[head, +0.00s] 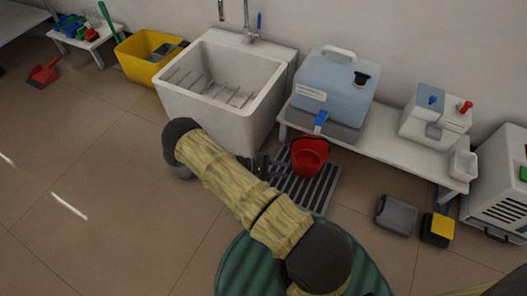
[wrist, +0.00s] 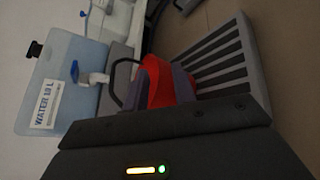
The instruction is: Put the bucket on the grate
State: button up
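The red bucket (head: 309,160) with a dark handle stands below the blue tap of the water tank, at the back part of the grate. My gripper (head: 268,166) is just left of the bucket, low over the grate's left side. In the wrist view its two grey fingers (wrist: 168,84) are apart with red between them; contact with the bucket is unclear.
The blue water tank (head: 335,88) stands on a low white bench (head: 383,125) behind the bucket. A white sink (head: 222,85) is to the left. A grey container (head: 396,214) and a yellow-black item (head: 438,229) lie right of the grate.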

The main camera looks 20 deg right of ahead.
jog(key=s+a+r+m+t+y, duration=0.1)
jog(key=a+r+y, duration=0.3)
jog(key=r, duration=0.6)
jog(key=s+a+r+m+t+y, duration=0.2)
jog(key=s+a+r+t+y, duration=0.1)
jog(key=r, duration=0.7)
jog(key=s+a+r+m+t+y, duration=0.1)
jog(key=s+a+r+t+y, duration=0.2)
jog(key=r+y, duration=0.4)
notch_tip(320, 180, up, 4)
jog(key=shift+s+a+r+m, duration=0.1)
jog(key=shift+s+a+m, duration=0.2)
jog(key=shift+s+a, duration=0.6)
jog(key=shift+w+a, duration=0.2)
jog(key=shift+w, duration=0.05)
